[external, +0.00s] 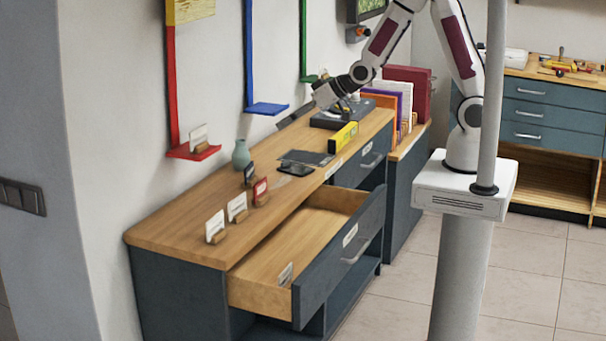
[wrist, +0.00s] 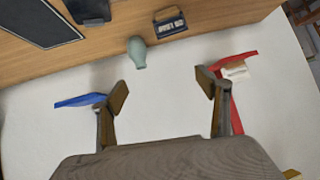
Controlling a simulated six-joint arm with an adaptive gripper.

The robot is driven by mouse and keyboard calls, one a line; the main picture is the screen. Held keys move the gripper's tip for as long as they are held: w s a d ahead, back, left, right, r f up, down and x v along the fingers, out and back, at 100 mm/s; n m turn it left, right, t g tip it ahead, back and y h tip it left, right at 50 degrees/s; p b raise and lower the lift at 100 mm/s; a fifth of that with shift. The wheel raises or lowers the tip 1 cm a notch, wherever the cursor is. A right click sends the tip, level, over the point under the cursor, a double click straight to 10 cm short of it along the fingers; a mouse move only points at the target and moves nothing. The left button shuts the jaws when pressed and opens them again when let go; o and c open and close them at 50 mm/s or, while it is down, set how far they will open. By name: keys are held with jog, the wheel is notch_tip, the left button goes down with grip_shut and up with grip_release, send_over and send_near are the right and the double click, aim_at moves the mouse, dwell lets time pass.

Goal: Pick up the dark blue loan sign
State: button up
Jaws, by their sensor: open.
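The dark blue loan sign (external: 249,172) stands upright in a small wooden base on the wooden counter, behind a red-edged sign. In the wrist view, the dark sign with pale lettering (wrist: 170,24) is near the top, right of the vase. My gripper (wrist: 162,88) is open, with its two fingers apart and only the wall showing between them. In the external view, my gripper (external: 285,123) hangs in the air above the back of the counter near the wall, clear of the sign and farther along the counter.
A pale green vase (external: 241,155) stands beside the sign. White signs (external: 237,207) and a red-edged sign (external: 261,190) stand nearby. A drawer (external: 345,250) is pulled open below. Red (external: 194,153) and blue (external: 266,108) wall shelves jut out. A dark flat panel (external: 305,158) lies on the counter.

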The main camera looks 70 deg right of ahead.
aim_at(250, 169)
jog(key=w+a+f, duration=0.1)
jog(key=a+f, duration=0.1)
jog(key=f, duration=0.1)
jog(key=w+a+f+t, duration=0.1)
jog(key=f, duration=0.3)
jog(key=w+a+f+t, duration=0.1)
jog(key=a+f, duration=0.1)
jog(key=f, duration=0.1)
jog(key=shift+a+f+n, duration=0.3)
jog(key=shift+a+f, duration=0.05)
jog(key=shift+a+f+t, duration=0.25)
jog(key=shift+f+t, duration=0.15)
jog(key=shift+f, duration=0.15)
jog(key=shift+x, duration=1.3)
jog(key=shift+x, duration=2.6)
jog(key=shift+d+f, duration=0.1)
jog(key=shift+d, duration=0.05)
jog(key=shift+c, duration=0.4)
jog(key=c, duration=1)
